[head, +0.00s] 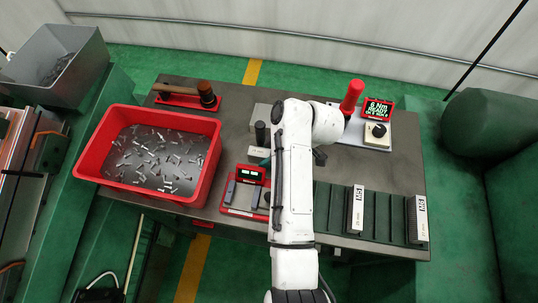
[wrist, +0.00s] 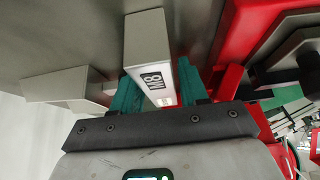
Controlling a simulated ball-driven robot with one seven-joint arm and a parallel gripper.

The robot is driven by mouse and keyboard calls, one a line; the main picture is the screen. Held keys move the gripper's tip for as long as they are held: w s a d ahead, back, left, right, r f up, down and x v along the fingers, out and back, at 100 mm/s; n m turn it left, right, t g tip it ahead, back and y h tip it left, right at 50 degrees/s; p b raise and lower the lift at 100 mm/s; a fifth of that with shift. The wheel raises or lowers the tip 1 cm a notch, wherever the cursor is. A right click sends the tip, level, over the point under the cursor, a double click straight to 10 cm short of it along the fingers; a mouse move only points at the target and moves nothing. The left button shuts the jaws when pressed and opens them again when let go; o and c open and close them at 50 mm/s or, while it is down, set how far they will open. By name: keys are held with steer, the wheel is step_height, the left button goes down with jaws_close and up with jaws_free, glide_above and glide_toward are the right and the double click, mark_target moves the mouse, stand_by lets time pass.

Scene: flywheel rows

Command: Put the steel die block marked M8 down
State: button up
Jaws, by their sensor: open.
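The steel die block marked M8 (wrist: 147,42) is a pale grey bar with a white M8 label in the wrist view. My gripper (wrist: 161,86) has its two teal fingers on either side of the block's labelled end. The jaws are open, and I cannot tell whether either finger touches the block. What the block rests on is unclear.
A red bin (head: 88,163) of small metal parts stands at left. A red-edged fixture (head: 238,211) lies just left of my arm. A dark green slotted rack (head: 385,224) at right holds two labelled blocks (head: 356,209) (head: 417,220). A red-handled tool (head: 351,96) stands behind.

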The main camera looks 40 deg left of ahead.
jaws_close()
stand_by(0.3)
stand_by(1.1)
steer(key=shift+a+r, duration=0.1)
steer(key=shift+r, duration=0.05)
